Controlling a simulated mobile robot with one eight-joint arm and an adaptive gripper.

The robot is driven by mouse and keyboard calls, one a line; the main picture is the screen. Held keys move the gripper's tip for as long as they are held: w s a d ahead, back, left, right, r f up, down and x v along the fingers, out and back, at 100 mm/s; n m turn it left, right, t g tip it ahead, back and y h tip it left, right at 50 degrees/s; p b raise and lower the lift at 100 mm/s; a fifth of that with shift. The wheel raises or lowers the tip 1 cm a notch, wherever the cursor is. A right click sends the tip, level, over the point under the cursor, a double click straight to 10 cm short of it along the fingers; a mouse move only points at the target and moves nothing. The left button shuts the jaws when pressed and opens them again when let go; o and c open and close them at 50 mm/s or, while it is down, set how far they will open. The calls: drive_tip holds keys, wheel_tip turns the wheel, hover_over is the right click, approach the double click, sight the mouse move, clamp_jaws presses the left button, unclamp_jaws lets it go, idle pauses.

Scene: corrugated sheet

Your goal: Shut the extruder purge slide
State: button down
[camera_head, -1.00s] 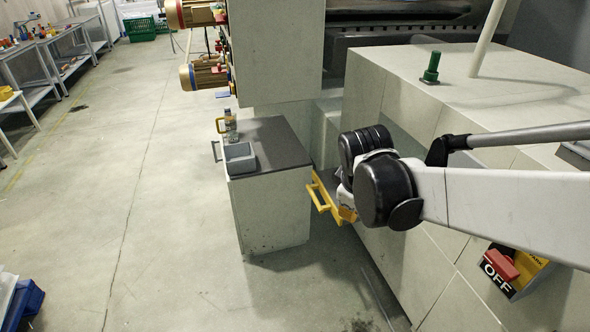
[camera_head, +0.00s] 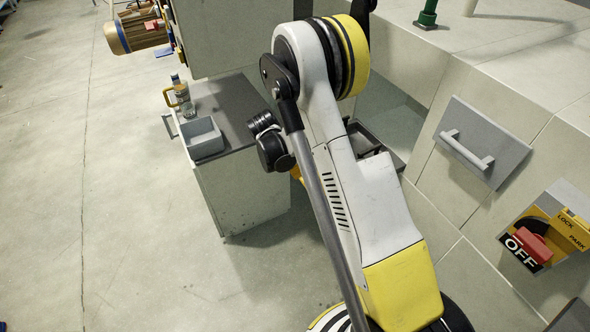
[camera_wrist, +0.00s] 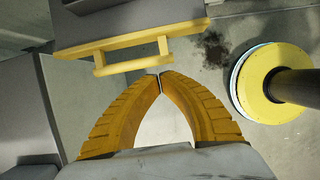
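The purge slide shows in the wrist view as a grey body (camera_wrist: 130,22) with a yellow front plate (camera_wrist: 85,47) and a yellow bar handle (camera_wrist: 132,66). My gripper (camera_wrist: 161,80) has its two yellow fingers curved together, with tips meeting and nothing held between them. The tips are just short of the handle near its right end; I cannot tell whether they touch it. In the head view, my arm hides most of the slide and the gripper. A dark tray-like part (camera_head: 382,150) shows behind my arm, possibly part of the slide.
A grey-topped cabinet (camera_head: 243,187) stands left of my arm, carrying a grey bin (camera_head: 205,145) and a bottle (camera_head: 185,100). At right, the machine has a grey handled panel (camera_head: 484,138) and a red OFF switch (camera_head: 530,245). The floor at left is clear.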

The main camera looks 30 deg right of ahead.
sight(308, 183)
drive_tip(key=d+f+b, duration=0.1)
drive_tip(key=f, duration=0.1)
drive_tip(key=d+f+b, duration=0.1)
drive_tip(key=d+f, duration=0.1)
drive_tip(key=d+f+b, duration=0.2)
drive_tip(key=f, duration=0.1)
drive_tip(key=shift+w+d, duration=0.15)
drive_tip(key=shift+d+r, duration=0.1)
drive_tip(key=shift+d, duration=0.6)
drive_tip(key=shift+d, duration=0.1)
drive_tip(key=d, duration=2)
drive_tip(key=w+d, duration=0.1)
drive_tip(key=d, duration=1)
drive_tip(key=shift+d, duration=0.1)
drive_tip(key=shift+w, duration=0.1)
